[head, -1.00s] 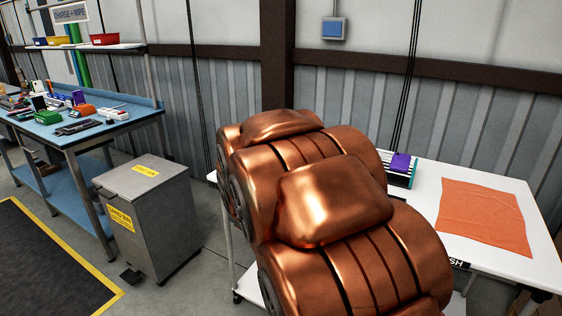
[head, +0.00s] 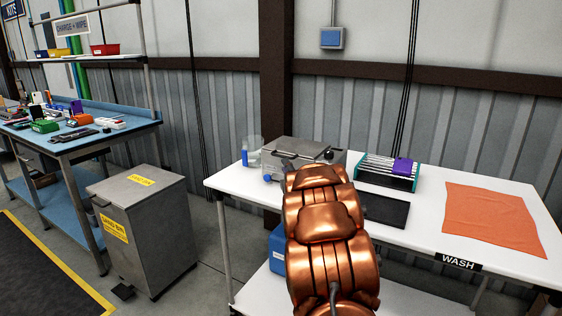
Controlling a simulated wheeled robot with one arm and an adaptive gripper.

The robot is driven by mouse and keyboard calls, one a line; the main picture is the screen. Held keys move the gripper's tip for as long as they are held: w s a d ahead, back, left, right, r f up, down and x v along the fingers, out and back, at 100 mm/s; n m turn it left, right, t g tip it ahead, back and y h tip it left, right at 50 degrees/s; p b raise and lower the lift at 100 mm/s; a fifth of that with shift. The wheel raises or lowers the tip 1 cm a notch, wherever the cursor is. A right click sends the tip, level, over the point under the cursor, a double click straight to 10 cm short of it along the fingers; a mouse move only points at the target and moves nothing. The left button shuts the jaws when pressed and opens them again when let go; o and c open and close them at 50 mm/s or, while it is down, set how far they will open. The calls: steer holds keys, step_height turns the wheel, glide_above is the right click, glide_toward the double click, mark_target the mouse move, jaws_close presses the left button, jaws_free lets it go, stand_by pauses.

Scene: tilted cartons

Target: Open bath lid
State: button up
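The bath (head: 305,147) is a grey metal box at the back of the white wash table, left of the middle in the head view. My gripper is mostly hidden beyond the arm's end. Small dark parts by the bath's front could belong to it. I cannot tell whether it touches the handle, or whether it is open or shut.
On the white table (head: 415,228) are a clear bottle (head: 252,152) left of the bath, a dark tray (head: 385,211), a rack with a purple item (head: 402,166) and an orange cloth (head: 490,220). A grey bin (head: 150,235) stands on the left.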

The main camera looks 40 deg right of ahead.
mark_target(281, 156)
steer(key=shift+p+x, duration=0.65)
steer(key=shift+x, duration=3.25)
steer(key=shift+c, duration=0.4)
jaws_close()
